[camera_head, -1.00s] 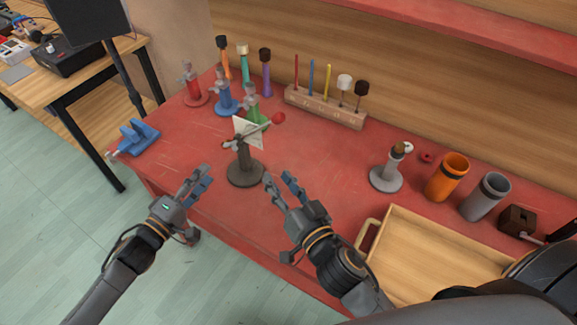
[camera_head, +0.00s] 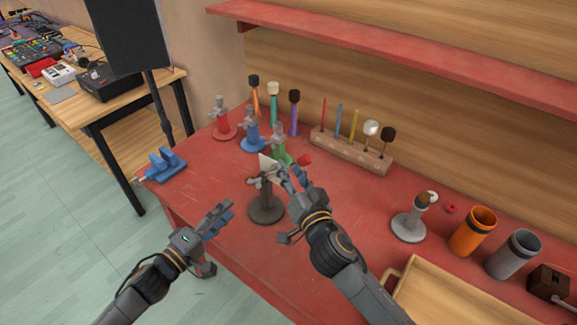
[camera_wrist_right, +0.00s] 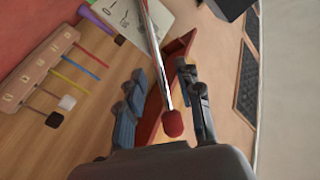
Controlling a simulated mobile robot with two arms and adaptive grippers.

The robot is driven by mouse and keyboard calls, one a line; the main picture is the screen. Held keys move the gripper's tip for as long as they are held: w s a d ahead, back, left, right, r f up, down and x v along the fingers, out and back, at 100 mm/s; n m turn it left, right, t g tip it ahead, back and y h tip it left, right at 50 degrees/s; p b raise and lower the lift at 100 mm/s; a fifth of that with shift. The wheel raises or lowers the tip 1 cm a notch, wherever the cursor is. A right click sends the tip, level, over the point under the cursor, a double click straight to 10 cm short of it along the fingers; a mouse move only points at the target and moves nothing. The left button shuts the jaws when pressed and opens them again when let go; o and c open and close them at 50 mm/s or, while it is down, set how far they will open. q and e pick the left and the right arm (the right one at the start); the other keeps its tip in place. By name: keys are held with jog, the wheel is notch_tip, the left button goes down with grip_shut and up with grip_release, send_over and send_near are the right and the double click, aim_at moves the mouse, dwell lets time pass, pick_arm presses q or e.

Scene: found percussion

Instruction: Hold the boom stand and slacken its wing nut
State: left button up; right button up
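The boom stand (camera_head: 266,208) stands upright on the red bench, with a dark round base and dark post. A pale card (camera_head: 267,163) shows behind its top. Its silver boom (camera_wrist_right: 153,45) ends in a red tip (camera_wrist_right: 173,123), also seen in the head view (camera_head: 304,160). My right gripper (camera_head: 287,172) is at the stand's upper right. In the right wrist view, its open fingers (camera_wrist_right: 164,72) lie on either side of the boom; contact is unclear. My left gripper (camera_head: 221,208) is open and empty, left of the stand. I cannot make out the wing nut.
Red, blue and green clamp stands (camera_head: 251,140) are close behind. A wooden rack (camera_head: 345,152) with thin sticks is at the back. A blue vise (camera_head: 165,164) sits left. Grey stand (camera_head: 408,228), orange cup (camera_head: 474,232) and wooden tray (camera_head: 450,300) are right.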

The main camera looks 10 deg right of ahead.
jog(key=shift+w+a, duration=0.15)
jog(key=shift+w, duration=1)
grip_shut()
